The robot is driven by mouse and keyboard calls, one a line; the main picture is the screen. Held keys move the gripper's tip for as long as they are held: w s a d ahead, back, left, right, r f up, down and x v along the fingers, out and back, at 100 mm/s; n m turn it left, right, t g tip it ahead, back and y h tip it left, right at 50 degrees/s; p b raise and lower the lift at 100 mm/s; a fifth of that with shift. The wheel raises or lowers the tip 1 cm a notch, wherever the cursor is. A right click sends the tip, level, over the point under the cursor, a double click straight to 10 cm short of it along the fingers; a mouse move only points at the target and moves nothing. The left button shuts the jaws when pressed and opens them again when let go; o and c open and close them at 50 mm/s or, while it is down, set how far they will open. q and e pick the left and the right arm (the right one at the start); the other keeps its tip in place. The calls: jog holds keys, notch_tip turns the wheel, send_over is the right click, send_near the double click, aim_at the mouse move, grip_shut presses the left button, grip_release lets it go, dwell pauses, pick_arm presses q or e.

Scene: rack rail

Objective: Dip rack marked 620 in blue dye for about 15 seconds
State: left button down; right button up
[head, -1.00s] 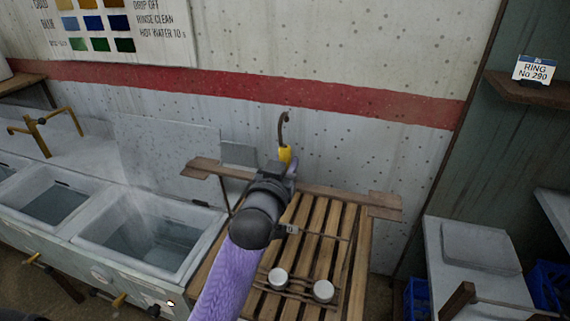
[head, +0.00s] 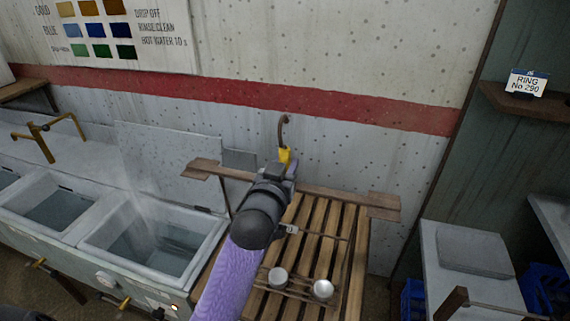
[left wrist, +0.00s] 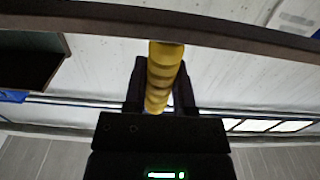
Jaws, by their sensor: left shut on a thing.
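My left gripper (head: 282,170) is shut on the yellow grip (head: 285,155) of a dark hook (head: 283,130) that rises above it. In the left wrist view the ribbed yellow grip (left wrist: 163,75) sits between the fingers. Below, a dark wire rack (head: 300,294) with two round pale pieces (head: 279,276) shows over the slatted wooden stand; my arm hides how it joins the grip. A small tag (head: 291,229) is too small to read. Left of my arm, an open tank (head: 150,245) holds greyish liquid, its colour unclear. My right gripper is not in view.
A brown rail (head: 335,194) runs behind my gripper, above the slatted stand (head: 357,250). More tanks (head: 60,210) with brass taps stand at left. A colour chart (head: 100,30) hangs on the wall. At right are a shelf sign (head: 526,83) and a grey bench (head: 470,270).

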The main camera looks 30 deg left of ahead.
pick_arm(q)
jog(key=shift+s+d+r, duration=0.15)
jog(key=shift+s, duration=0.25)
jog(key=p+v, duration=0.4)
jog(key=v, duration=0.4)
jog(key=c, duration=1)
grip_release()
jog(key=shift+c, duration=0.2)
grip_shut()
